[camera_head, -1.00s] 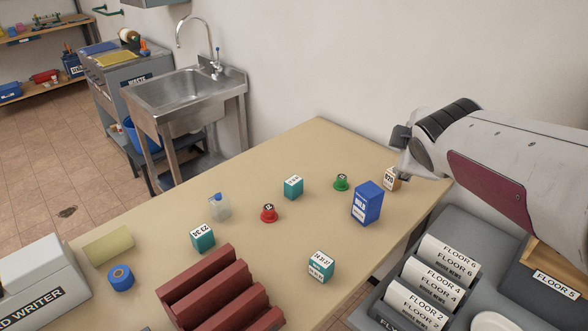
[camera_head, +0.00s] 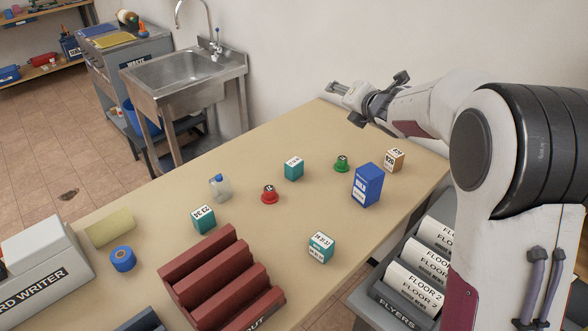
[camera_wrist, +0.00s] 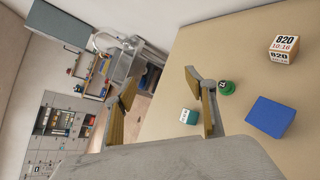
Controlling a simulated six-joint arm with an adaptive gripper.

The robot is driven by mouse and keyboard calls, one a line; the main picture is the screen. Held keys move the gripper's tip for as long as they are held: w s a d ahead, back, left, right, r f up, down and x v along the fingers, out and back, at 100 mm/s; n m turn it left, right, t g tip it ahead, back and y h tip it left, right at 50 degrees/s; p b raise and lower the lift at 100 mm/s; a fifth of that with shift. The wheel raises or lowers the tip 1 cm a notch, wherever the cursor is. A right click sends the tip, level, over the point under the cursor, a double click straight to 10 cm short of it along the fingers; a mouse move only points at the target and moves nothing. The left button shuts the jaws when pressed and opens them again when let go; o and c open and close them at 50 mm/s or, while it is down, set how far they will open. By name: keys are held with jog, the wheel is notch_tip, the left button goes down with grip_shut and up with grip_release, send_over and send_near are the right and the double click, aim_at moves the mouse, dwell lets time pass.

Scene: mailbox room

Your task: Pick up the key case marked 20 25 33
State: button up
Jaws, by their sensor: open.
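Three teal-and-white key cases stand on the tan table. One is near the middle back (camera_head: 294,168), one is at the left middle (camera_head: 203,220), and one is nearer the front (camera_head: 321,247). Their printed numbers are too small to read surely, so I cannot tell which is marked 20 25 33. My gripper (camera_head: 340,89) is open and empty above the table's far end, by the wall. In the wrist view its two fingers (camera_wrist: 158,88) are spread wide.
A dark red rack (camera_head: 215,280) fills the front left. The table's far end is clear.

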jog(key=w+a+f+n+g+y, duration=0.1)
jog(key=w+a+f+n+y, duration=0.25)
jog(key=a+f+n, duration=0.35)
jog(key=n+g+y, duration=0.3)
jog(key=n+y, duration=0.1)
jog(key=n, duration=0.4)
send_over(296, 163)
jog(key=shift+h, duration=0.25)
jog(key=f, duration=1.1)
jog(key=shift+s+d, duration=0.1)
jog(key=shift+d, duration=0.25)
jog(key=shift+f, duration=0.1)
jog(key=shift+f, duration=2.9)
